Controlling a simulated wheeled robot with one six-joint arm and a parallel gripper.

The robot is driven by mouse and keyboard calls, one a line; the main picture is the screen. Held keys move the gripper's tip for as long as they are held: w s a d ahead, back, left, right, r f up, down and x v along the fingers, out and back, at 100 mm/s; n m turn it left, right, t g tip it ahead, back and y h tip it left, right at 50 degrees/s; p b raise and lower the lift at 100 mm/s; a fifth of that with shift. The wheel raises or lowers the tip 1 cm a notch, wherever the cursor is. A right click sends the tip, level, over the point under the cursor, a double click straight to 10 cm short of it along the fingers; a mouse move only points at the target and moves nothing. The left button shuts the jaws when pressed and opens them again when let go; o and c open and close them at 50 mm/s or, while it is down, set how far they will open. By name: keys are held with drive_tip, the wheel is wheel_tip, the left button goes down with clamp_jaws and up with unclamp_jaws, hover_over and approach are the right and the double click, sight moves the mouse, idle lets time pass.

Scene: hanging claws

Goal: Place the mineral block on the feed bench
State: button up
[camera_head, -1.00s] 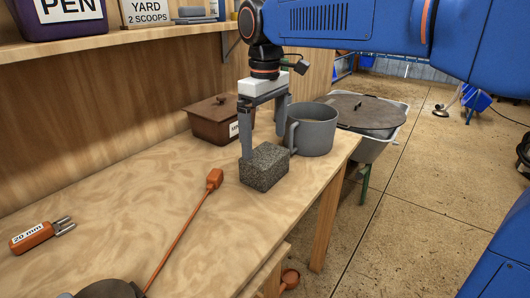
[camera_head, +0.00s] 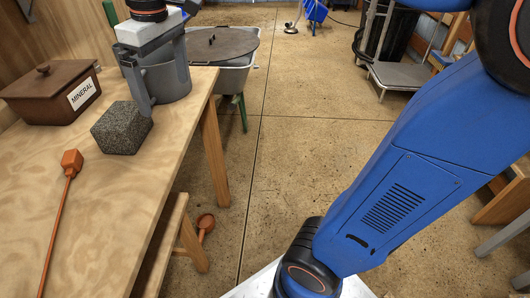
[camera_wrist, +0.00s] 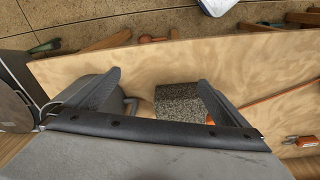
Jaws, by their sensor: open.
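The mineral block (camera_head: 121,128), a dark grey speckled brick, rests on the pale wooden bench (camera_head: 105,195) near its right edge. It also shows in the wrist view (camera_wrist: 190,97), toward the right finger. My gripper (camera_head: 160,95) is open and empty. In the head view its fingers are behind and to the right of the block, in front of a grey mug (camera_head: 168,82). The wrist view also shows my gripper (camera_wrist: 159,78) with fingers spread. The height gap between fingertips and block is hard to tell.
A brown lidded box (camera_head: 52,93) labelled MINERAL stands behind the block. An orange-ended rod (camera_head: 60,210) lies on the bench at left. A lidded tub (camera_head: 232,70) stands beyond the bench's end. The bench front is clear; open floor lies to the right.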

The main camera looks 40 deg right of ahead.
drive_tip(key=s+d+f+m+t, duration=0.3)
drive_tip(key=s+d+f+m, duration=0.4)
drive_tip(key=s+d+f, duration=0.9)
drive_tip(key=shift+s+f+t+h, duration=0.15)
drive_tip(key=shift+f+t+h, duration=0.15)
drive_tip(key=shift+f, duration=0.25)
